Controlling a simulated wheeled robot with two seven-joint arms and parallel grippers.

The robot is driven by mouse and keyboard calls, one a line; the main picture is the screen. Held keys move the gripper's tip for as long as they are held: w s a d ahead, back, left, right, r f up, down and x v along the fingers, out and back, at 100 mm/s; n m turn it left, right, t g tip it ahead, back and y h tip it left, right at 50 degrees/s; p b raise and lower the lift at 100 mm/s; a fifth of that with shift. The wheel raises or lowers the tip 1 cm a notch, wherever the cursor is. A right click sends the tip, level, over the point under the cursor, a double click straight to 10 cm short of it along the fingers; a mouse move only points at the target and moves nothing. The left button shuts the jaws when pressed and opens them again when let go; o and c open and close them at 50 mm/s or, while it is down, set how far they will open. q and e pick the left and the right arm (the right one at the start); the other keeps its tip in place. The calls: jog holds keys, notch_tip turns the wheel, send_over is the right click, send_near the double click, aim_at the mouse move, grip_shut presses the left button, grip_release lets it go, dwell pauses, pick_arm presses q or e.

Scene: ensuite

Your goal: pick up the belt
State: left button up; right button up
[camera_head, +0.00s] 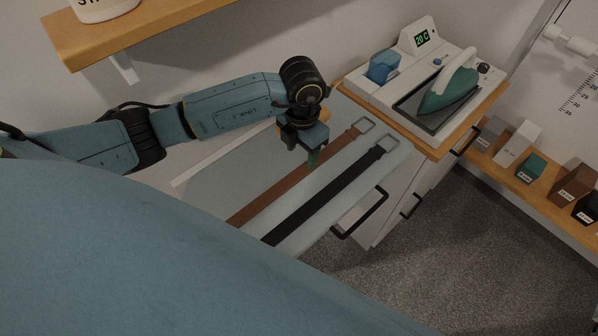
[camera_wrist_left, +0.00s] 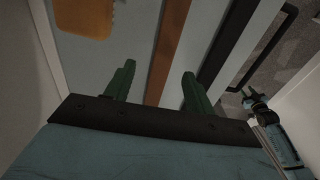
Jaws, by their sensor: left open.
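Two belts lie side by side, stretched out straight in an open drawer (camera_head: 222,180). One is a brown belt (camera_head: 283,184) and the other is a black belt (camera_head: 325,201), nearer the drawer front; each has a metal buckle at its far end. My left gripper (camera_head: 314,162) points down over the brown belt, in front of part of it. In the left wrist view the open green fingers (camera_wrist_left: 155,88) stand either side of the brown belt (camera_wrist_left: 167,50), with nothing gripped. The black belt (camera_wrist_left: 226,42) is outside the right finger.
An orange-brown object (camera_wrist_left: 85,16) lies in the drawer beside the brown belt. The drawer front has a black handle (camera_head: 364,216). A wooden counter (camera_head: 438,150) holds a green iron (camera_head: 449,90). A wooden shelf (camera_head: 140,30) juts out above left. Carpet at right is clear.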

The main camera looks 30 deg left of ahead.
aim_at(303, 170)
pick_arm(q)
jog(key=shift+s+d+f, duration=0.1)
jog(key=shift+s+f, duration=0.05)
jog(key=shift+f, duration=0.25)
jog(key=f, duration=0.4)
jog(key=shift+d+f+p, duration=0.15)
jog(key=shift+d+p, duration=0.05)
jog(key=shift+p, duration=0.15)
jog(key=shift+c, duration=0.2)
jog(key=c, duration=1.1)
